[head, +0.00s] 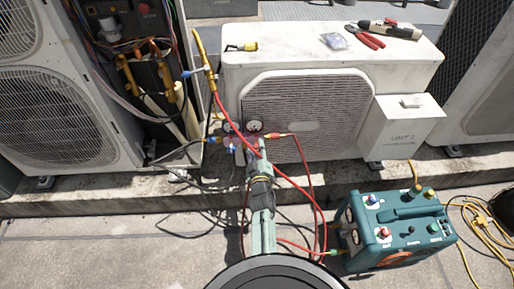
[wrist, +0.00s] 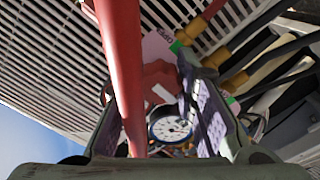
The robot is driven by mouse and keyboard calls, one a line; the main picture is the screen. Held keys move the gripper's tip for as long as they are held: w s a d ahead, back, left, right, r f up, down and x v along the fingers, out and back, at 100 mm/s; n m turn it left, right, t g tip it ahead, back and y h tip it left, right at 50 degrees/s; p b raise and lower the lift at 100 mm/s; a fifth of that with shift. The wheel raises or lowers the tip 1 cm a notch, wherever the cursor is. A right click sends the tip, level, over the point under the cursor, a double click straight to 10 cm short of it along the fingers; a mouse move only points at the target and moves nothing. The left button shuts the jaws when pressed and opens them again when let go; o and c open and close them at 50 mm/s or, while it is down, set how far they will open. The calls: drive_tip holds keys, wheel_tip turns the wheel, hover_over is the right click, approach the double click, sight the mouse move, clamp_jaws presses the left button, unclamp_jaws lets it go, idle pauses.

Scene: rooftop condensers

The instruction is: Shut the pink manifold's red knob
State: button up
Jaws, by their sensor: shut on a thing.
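The manifold (head: 239,156) hangs in front of the white condenser, mostly hidden behind my arm in the head view. Its two round gauges (head: 253,126) show above my gripper (head: 261,150). In the wrist view the red knob (wrist: 160,76), with a pale bar on it, sits between the fingers of my gripper (wrist: 150,82), which is shut on it. A white gauge face (wrist: 170,129) shows below the knob. A red hose (wrist: 122,60) crosses close to the camera and hides part of the left finger.
The white condenser (head: 240,80) stands behind, with red pliers (head: 366,38) and other tools on top. A teal machine (head: 405,215) stands on the right. Red hoses (head: 306,190) loop between it and the manifold. An opened unit with exposed wiring (head: 150,70) is at left.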

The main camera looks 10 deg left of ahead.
drive_tip(key=shift+r+m+p, duration=0.1)
drive_tip(key=shift+m+p, duration=0.2)
drive_tip(key=shift+m, duration=0.1)
clamp_jaws()
drive_tip(key=shift+r+m+p, duration=0.1)
drive_tip(key=shift+m+p, duration=0.6)
drive_tip(key=shift+m, duration=0.3)
drive_tip(key=m+p, duration=0.2)
drive_tip(key=m, duration=0.3)
drive_tip(key=shift+w, duration=0.1)
drive_tip(key=m+p, duration=0.1)
drive_tip(key=m, duration=0.3)
drive_tip(key=shift+m+p, duration=0.3)
drive_tip(key=shift+m, duration=0.1)
drive_tip(key=shift+m+p, duration=0.55)
drive_tip(key=shift+m, duration=1.75)
drive_tip(key=o, duration=1.1)
unclamp_jaws()
drive_tip(key=shift+f, duration=0.2)
